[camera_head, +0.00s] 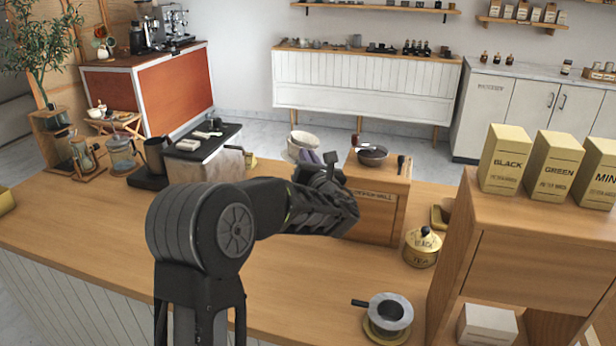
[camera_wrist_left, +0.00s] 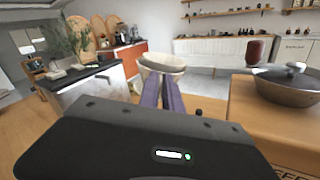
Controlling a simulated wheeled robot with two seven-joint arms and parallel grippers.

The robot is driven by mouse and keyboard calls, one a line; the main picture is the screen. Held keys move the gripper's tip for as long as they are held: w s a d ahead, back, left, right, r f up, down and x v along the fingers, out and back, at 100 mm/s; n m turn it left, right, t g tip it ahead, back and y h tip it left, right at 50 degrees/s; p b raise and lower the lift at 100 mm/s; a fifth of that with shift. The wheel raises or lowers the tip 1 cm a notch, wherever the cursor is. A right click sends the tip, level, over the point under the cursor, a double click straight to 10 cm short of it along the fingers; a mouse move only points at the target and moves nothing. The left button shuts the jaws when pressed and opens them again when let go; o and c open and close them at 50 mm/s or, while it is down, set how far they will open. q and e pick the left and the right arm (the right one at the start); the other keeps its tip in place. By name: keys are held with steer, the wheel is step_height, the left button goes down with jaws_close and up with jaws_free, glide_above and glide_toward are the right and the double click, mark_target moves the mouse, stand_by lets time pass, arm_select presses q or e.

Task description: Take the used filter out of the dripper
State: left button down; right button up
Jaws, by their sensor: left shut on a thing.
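My left gripper (camera_head: 308,156) is shut on a pale, bowl-shaped thing that looks like the used filter (camera_head: 303,137). It is held up above the far part of the counter, between the black-topped box and the coffee mill. In the left wrist view the filter (camera_wrist_left: 163,60) sits at the tips of the two purple-grey fingers (camera_wrist_left: 163,82), its open rim upward. Two pale rims show one over the other, and I cannot tell whether a dripper is among them. My left arm hides part of the counter. My right gripper is out of view.
The black-topped box (camera_head: 205,165) stands left of the gripper. The wooden mill box (camera_head: 372,215) with a dark bowl (camera_head: 372,156) stands close on the right. A glass carafe (camera_head: 122,155), a yellow tea tin (camera_head: 422,248) and a metal pot (camera_head: 389,313) are on the counter (camera_head: 290,300). The front middle is clear.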

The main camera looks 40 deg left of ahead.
arm_select(q)
steer(key=shift+r, duration=0.8)
steer(key=shift+f, duration=0.1)
steer(key=shift+a+f+b, duration=0.15)
steer(key=shift+b, duration=0.15)
steer(key=shift+s+a+n+b, duration=0.2)
steer(key=shift+a+n+b, duration=0.05)
steer(key=shift+n+b, duration=0.05)
steer(key=s+a+r+n+g+y+b, duration=0.2)
steer(key=s+a+r+n+g+b, duration=0.2)
steer(key=s+a+r+b, duration=0.5)
steer(key=s+a+n, duration=0.2)
steer(key=s, duration=0.1)
steer(key=shift+a+r+y, duration=0.25)
steer(key=shift+a+y, duration=0.05)
